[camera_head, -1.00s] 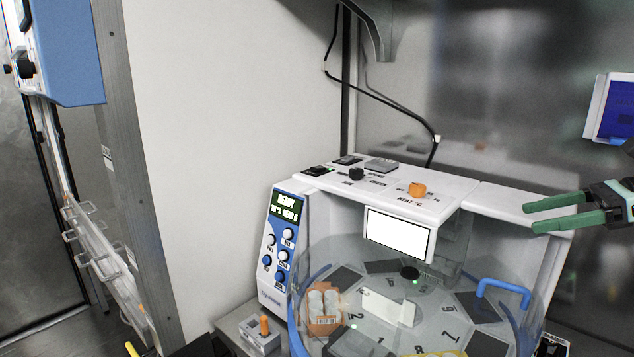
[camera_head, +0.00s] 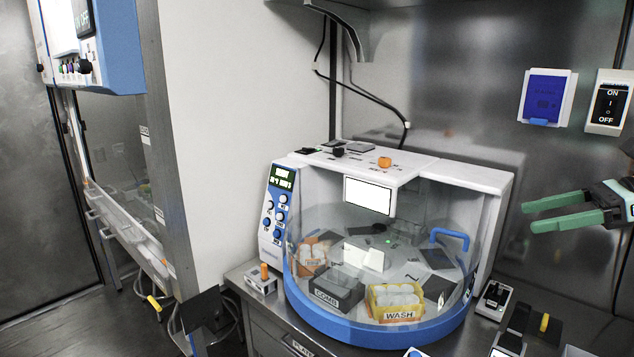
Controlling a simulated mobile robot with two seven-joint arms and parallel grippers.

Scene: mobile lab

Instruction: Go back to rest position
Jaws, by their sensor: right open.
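My right gripper (camera_head: 540,215) is at the right edge of the head view, with two green fingers apart and nothing between them. It is held in the air to the right of the white and blue machine (camera_head: 455,177), apart from it. My left gripper is not in view.
The machine stands on a metal counter (camera_head: 240,275) and holds a yellow WASH container (camera_head: 398,314), a dark COMB container (camera_head: 335,292) and an orange container (camera_head: 311,258). Small devices (camera_head: 493,299) lie at right. A wall switch (camera_head: 607,104) is above the gripper. A blue-white cabinet (camera_head: 110,45) is at left.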

